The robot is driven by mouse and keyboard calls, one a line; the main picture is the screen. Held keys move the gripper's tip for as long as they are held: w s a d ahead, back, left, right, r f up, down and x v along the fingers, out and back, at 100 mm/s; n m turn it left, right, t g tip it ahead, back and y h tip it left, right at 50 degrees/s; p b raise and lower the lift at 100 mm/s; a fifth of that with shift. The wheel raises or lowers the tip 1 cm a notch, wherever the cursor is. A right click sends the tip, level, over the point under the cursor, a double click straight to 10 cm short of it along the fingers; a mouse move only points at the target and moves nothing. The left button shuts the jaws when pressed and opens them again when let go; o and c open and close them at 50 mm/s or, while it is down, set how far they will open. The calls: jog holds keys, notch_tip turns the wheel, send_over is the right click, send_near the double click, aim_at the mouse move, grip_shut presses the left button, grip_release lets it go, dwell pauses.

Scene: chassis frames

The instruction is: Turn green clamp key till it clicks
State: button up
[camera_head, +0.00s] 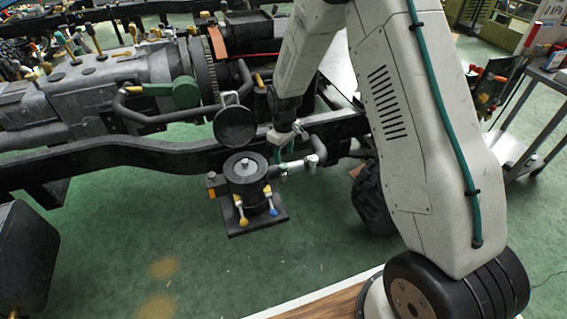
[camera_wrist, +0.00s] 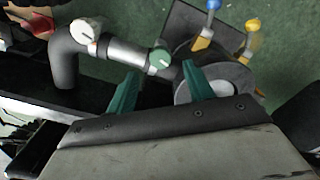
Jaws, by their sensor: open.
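The green clamp key (camera_wrist: 159,58) is a small pale-green-topped knob on a silver pipe coupling (camera_wrist: 128,52) in the wrist view. My gripper (camera_wrist: 160,72) is open, with one green finger on each side of the key in that picture. The fingertips appear close to the key, but I cannot tell whether they touch it. A white knob (camera_wrist: 86,30) sits on the same pipe, further left. In the head view my gripper (camera_head: 283,153) is above the pipe beside the dark round canister (camera_head: 245,188), and the key there is too small to make out.
The canister stands on a dark square plate (camera_head: 262,226) with yellow-handled and blue-handled levers (camera_head: 271,207) at its front. A black chassis rail (camera_head: 130,158) runs behind it. A round black lid (camera_head: 235,127) stands above the canister. The green floor in front is clear.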

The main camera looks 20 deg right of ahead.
aim_at(283, 166)
notch_tip(283, 166, down, 5)
jog(key=shift+f, duration=0.1)
dwell(0.3)
jog(key=c, duration=1)
jog(key=shift+m, duration=0.3)
jog(key=m, duration=0.5)
jog(key=shift+m, duration=0.3)
jog(key=m, duration=0.5)
jog(key=shift+a, duration=0.1)
jog(key=shift+m, duration=0.4)
